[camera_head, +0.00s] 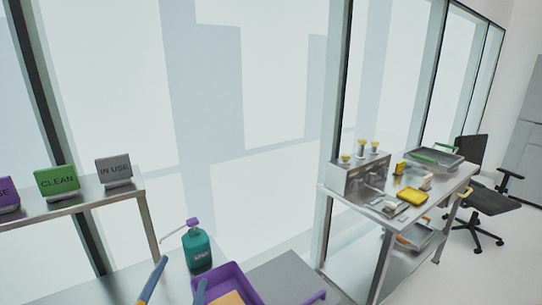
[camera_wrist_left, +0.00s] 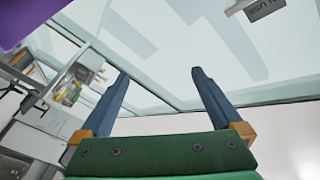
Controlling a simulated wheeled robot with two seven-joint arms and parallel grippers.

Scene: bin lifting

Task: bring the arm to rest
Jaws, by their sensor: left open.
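My left gripper (camera_head: 182,272) shows at the bottom of the head view as two dark blue fingers, one with an orange part. It is near the teal bottle and the purple bin. In the left wrist view, my left gripper (camera_wrist_left: 160,73) is open, with its two blue fingers wide apart and nothing between them. The rest of the left arm is hidden below the head view's edge. My right gripper cannot be made out in either view.
A purple bin (camera_head: 239,274) and a teal pump bottle (camera_head: 196,250) stand close to the left gripper. A shelf (camera_head: 85,203) with signs is at left. A steel table (camera_head: 448,179) with trays and a black chair (camera_head: 484,200) are at right. Glass panels stand behind.

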